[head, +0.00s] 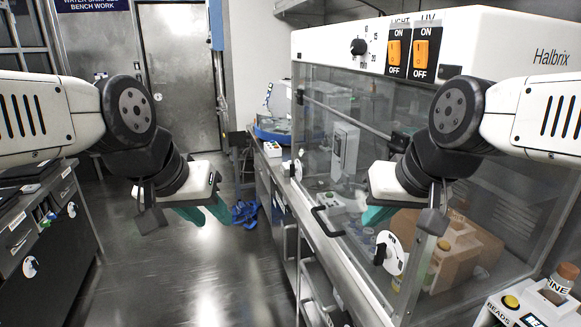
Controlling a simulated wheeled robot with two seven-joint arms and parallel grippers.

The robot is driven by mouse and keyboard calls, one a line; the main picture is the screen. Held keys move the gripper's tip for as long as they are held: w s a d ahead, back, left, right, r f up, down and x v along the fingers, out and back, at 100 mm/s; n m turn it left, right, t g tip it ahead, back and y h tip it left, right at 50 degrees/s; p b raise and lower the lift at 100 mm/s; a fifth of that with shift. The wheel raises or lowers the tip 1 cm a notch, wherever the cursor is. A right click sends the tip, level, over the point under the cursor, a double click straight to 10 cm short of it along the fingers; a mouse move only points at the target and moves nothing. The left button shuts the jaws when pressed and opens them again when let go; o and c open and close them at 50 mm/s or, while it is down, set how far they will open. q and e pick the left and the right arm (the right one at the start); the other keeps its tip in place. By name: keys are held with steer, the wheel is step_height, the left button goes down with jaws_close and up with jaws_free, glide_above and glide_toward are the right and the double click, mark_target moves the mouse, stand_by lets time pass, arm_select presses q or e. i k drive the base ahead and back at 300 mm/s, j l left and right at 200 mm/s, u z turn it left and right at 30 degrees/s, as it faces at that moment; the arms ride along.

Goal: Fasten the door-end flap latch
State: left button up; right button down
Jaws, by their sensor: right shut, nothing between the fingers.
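The clear front flap (335,150) of the white Halbrix cabinet (480,35) hangs down at the right. At its far end, towards the door, is a small white round latch plate (297,169); its knob is too small to tell which way it is turned. A nearer latch plate (391,253) with a black knob sits at the near end. My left gripper (205,213) is over the floor, left of the cabinet, its teal fingers apart and empty. My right gripper (378,217) is shut and empty in front of the flap, above the nearer latch.
A black handle (327,222) sticks out from the flap's lower edge. A metal door (180,85) is at the back. A dark bench (60,240) stands at left, with clear floor (185,265) between. A bead box (525,305) is at lower right.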

mark_target(292, 169)
steer(key=i+j+u, duration=0.1)
steer(key=i, duration=0.4)
steer(key=i+j+u, duration=0.1)
steer(key=i, duration=0.45)
